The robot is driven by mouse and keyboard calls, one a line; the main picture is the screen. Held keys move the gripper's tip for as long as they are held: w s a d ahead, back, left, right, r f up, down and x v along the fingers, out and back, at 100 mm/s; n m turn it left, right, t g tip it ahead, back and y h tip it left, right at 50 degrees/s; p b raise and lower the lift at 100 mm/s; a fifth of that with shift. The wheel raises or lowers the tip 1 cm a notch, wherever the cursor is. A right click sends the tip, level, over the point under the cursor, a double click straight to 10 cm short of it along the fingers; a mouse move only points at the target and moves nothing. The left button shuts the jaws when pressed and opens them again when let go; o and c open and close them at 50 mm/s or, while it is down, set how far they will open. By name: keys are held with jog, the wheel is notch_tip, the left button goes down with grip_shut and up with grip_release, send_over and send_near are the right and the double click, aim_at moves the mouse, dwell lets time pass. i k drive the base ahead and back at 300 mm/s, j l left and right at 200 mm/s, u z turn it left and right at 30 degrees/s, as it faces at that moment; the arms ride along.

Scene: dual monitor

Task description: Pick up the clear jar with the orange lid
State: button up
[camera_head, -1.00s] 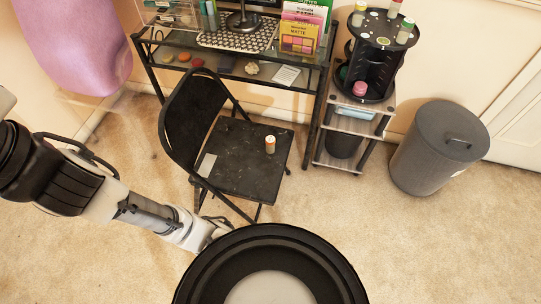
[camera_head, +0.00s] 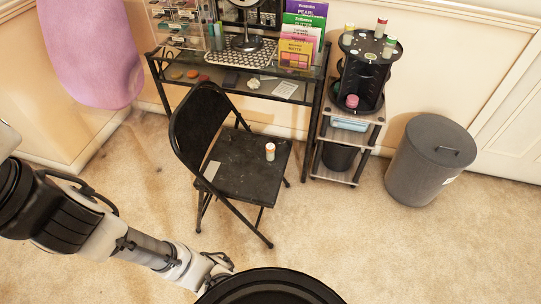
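A small pale jar (camera_head: 270,151) with what looks like an orange-tinted lid stands upright on the black seat of the folding chair (camera_head: 247,178). It is too small to tell whether its body is clear. My gripper (camera_head: 222,268) is low in front of the chair, below and left of the jar in the picture, and apart from it. The gripper's fingers are small and partly behind my own dark round body part, so I cannot tell whether they are open.
A flat light card (camera_head: 211,171) lies on the seat's left side. The chair's backrest (camera_head: 198,124) rises at the left. Behind are a glass desk (camera_head: 310,92) and a shelf with a black rotating organizer (camera_head: 366,75). A grey bin (camera_head: 425,165) stands right. Carpet in front is clear.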

aim_at(269, 147)
jog(key=i+l, duration=0.1)
jog(key=i, duration=0.55)
jog(key=i+l+u, duration=0.1)
jog(key=i, duration=0.55)
